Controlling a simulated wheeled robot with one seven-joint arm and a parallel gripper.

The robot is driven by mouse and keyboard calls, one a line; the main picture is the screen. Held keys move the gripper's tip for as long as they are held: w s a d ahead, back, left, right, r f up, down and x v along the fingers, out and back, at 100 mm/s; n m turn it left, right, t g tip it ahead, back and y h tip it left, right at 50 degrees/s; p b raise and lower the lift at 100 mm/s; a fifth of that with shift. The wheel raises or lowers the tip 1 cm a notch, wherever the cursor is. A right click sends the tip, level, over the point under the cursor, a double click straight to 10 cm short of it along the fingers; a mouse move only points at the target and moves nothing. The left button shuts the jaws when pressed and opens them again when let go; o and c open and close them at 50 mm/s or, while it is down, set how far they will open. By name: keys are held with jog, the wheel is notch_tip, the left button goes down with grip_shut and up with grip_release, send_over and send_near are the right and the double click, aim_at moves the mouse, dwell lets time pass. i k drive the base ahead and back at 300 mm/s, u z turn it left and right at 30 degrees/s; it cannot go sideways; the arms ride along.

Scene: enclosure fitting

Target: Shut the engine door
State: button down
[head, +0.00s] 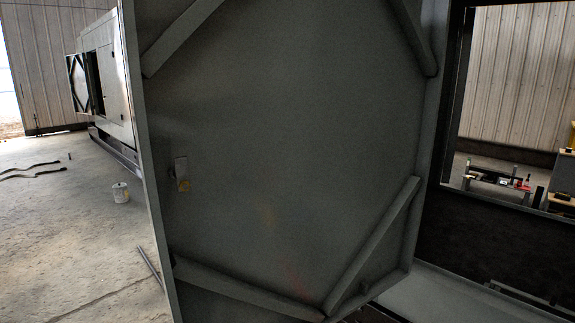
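The engine door (280,150) is a large grey metal panel that fills the middle of the head view. It stands open with its inner, braced face toward me. Diagonal bars cross its corners, and a small latch piece (182,172) sits near its left edge. Its right side meets the enclosure frame (430,140), beside a dark opening. The top of the door is cut off by the picture. My gripper is not seen in this view. A dark shape at the bottom edge is too little shown to name.
Another enclosure (108,80) with an open door stands behind. Through the right opening, a bench with tools (500,180) shows.

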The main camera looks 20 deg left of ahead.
aim_at(305, 131)
jog(key=u, duration=3)
jog(key=i, duration=3.1)
jog(key=z, duration=4.3)
jog(key=i, duration=0.5)
jog(key=u, duration=0.05)
